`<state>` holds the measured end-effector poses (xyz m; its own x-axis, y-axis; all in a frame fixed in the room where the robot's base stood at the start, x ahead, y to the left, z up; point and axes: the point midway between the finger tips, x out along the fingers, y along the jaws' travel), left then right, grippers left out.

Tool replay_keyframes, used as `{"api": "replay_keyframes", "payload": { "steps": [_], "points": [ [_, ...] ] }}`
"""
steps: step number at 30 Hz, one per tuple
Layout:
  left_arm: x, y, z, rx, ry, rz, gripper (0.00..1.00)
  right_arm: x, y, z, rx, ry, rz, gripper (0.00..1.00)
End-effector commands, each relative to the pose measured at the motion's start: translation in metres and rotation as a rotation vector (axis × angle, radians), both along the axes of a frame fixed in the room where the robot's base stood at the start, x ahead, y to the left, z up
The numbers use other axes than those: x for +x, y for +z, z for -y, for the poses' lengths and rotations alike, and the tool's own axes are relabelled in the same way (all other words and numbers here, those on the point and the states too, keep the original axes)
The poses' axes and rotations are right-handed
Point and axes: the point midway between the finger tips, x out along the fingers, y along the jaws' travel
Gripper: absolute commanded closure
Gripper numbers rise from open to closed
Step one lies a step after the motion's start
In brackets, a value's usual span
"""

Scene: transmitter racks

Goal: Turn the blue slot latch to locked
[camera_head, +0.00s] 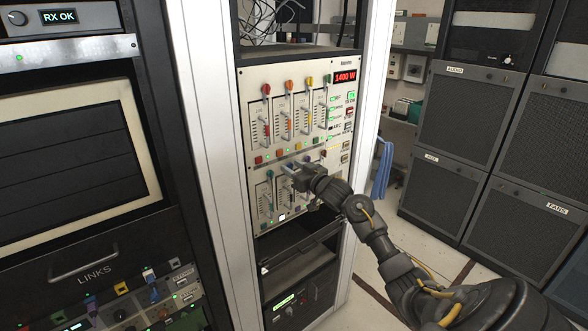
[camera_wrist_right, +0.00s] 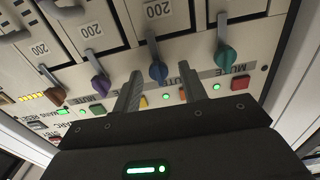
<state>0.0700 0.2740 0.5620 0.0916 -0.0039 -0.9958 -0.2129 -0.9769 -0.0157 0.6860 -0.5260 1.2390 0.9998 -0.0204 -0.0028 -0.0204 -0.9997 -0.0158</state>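The blue slot latch (camera_wrist_right: 158,72) is in the wrist view, in a row between a teal latch (camera_wrist_right: 224,58) and a purple latch (camera_wrist_right: 100,86). Its lever is nearly in line with its slot, with the coloured end toward the row of buttons. My right gripper (camera_wrist_right: 158,76) is open, one finger on each side of the blue latch, with visible gaps. I cannot tell how far the fingertips are from the panel. In the head view my right gripper (camera_head: 288,169) is at the top of the panel's lower slot row and largely hides the blue latch. My left gripper is out of view.
The upper slot row has red (camera_head: 266,89), orange (camera_head: 289,86), yellow and green latches. Lit buttons, including a red one (camera_wrist_right: 240,82), lie close to the fingers. A white rack post (camera_head: 366,120) stands right of the panel. Floor is clear at right.

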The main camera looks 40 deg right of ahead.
Motion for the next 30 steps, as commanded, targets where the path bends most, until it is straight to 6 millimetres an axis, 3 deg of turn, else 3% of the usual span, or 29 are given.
{"api": "replay_keyframes", "payload": {
  "steps": [8, 21, 30],
  "points": [
    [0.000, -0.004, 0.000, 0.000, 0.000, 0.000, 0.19, -0.006, -0.001, 0.001, -0.001, -0.001, 0.002, 0.58],
    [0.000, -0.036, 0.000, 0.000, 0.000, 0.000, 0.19, -0.085, -0.003, -0.002, -0.006, 0.001, 0.000, 0.58],
    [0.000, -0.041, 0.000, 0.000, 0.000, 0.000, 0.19, -0.108, 0.000, -0.003, -0.001, 0.000, 0.000, 0.58]
  ]
}}
